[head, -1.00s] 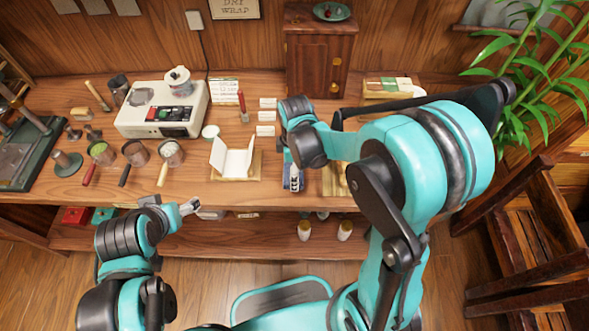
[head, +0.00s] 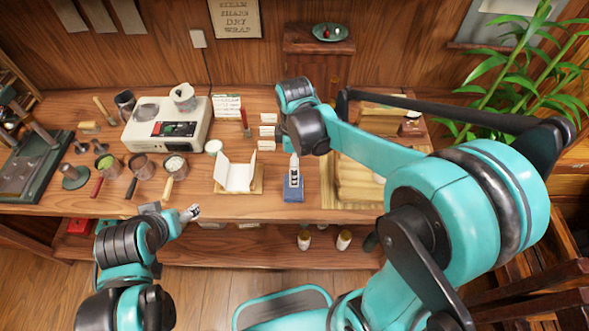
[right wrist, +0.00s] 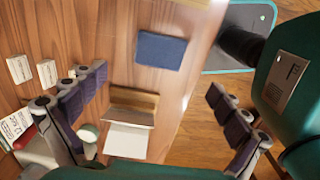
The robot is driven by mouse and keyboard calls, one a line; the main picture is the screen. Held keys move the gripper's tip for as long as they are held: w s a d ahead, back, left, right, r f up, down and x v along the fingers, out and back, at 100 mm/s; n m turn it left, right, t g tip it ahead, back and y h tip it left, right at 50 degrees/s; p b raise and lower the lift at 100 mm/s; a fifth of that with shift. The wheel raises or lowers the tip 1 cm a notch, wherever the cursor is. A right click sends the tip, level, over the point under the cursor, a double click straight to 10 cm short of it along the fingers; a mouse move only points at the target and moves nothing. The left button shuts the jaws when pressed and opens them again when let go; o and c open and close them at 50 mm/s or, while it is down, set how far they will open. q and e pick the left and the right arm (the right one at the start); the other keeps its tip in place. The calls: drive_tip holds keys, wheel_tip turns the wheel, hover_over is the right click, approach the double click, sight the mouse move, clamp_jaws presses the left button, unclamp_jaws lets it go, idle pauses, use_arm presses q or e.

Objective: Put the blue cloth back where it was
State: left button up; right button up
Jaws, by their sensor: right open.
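The blue cloth (head: 287,195) lies flat as a small folded rectangle near the front edge of the wooden table (head: 225,208), right of the open white paper (head: 236,174). The right wrist view shows the cloth (right wrist: 161,50) whole, with bare wood around it. My right gripper (head: 294,172) is above the cloth and hides part of it in the head view. In the right wrist view its fingers (right wrist: 155,90) are wide apart with nothing between them. My left gripper (head: 188,213) is low at the front edge, away from the cloth; its jaw opening is unclear.
A cream machine (head: 165,125) and several handled cups (head: 143,166) are at the left. A plant (head: 520,75) stands at the right.

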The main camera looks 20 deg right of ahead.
drive_tip(key=s+d+r+m+t, duration=0.2)
drive_tip(key=s+r+m+t, duration=0.1)
drive_tip(key=s+m, duration=0.2)
drive_tip(key=s+d+r+m+t, duration=0.2)
drive_tip(key=s+r+m+t, duration=0.1)
drive_tip(key=m, duration=0.6)
drive_tip(key=shift+s+d+r+m+t, duration=0.25)
drive_tip(key=shift+s+m+t, duration=0.25)
drive_tip(key=shift+s, duration=0.7)
drive_tip(key=shift+f+b, duration=0.65)
drive_tip(key=shift+f, duration=0.1)
